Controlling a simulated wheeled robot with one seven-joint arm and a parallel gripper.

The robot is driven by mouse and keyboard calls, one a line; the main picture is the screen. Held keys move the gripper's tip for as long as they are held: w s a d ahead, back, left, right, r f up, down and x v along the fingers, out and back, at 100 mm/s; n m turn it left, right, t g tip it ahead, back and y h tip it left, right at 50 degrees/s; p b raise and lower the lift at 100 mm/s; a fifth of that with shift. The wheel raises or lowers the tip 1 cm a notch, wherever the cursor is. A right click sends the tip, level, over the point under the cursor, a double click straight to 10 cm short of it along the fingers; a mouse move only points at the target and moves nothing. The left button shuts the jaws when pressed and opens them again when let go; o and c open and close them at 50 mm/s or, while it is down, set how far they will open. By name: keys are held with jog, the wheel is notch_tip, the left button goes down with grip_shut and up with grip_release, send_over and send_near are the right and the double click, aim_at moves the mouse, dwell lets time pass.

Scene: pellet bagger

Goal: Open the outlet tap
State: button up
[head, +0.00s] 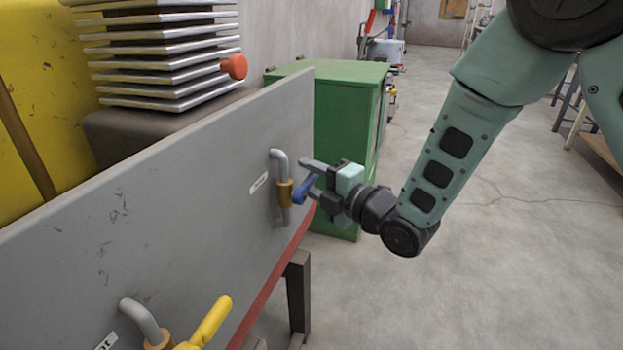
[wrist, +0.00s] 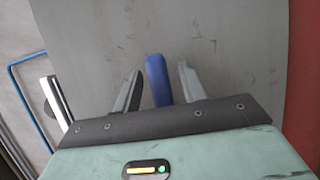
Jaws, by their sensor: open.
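A tap with a blue handle (head: 308,184) sits on a bent grey pipe (head: 279,160) with a brass body (head: 284,193), at the far end of the grey panel (head: 190,190). A label beside it is too small to read. My gripper (head: 313,178) is at this blue handle, with its jaws open. In the wrist view the blue handle (wrist: 158,80) lies between the two fingers (wrist: 160,84), with a gap on each side. A second tap with a yellow handle (head: 211,321) is at the near end of the panel; its label is only partly legible.
A green cabinet (head: 345,100) stands just behind the gripper. A stack of grey plates (head: 165,50) with an orange knob (head: 234,67) is above the panel. A dark support leg (head: 298,290) is below it. The floor (head: 480,250) to the right is clear.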

aim_at(310, 177)
jog(key=shift+c, duration=0.3)
grip_shut()
jog(key=shift+b, duration=0.55)
jog(key=n+b, duration=0.1)
jog(key=b, duration=0.2)
jog(key=shift+s+r+n+t+y, duration=0.1)
jog(key=shift+r+n+t+y, duration=0.05)
jog(key=shift+n+t+y, duration=0.2)
jog(key=n+b, duration=0.1)
jog(key=b, duration=0.1)
jog(key=r+n+y+b, duration=0.1)
jog(key=b, duration=0.2)
jog(key=shift+s+n, duration=0.15)
jog(key=shift+n, duration=0.2)
jog(key=n+b, duration=0.1)
jog(key=r+n+b, duration=0.1)
jog(key=b, duration=0.1)
jog(key=n+y+b, duration=0.1)
jog(key=b, duration=0.1)
jog(key=shift+s+a+r, duration=0.15)
jog(key=shift+s+r, duration=0.15)
jog(key=shift+s, duration=0.05)
jog(key=shift+s+a+r+n+y+b, duration=0.15)
jog(key=shift+r+n+y+b, duration=0.15)
jog(key=shift+n+b, duration=0.35)
jog(key=shift+s+d+r+n+y+b, duration=0.1)
jog(key=shift+r+n+y+b, duration=0.2)
jog(key=shift+n+b, duration=0.35)
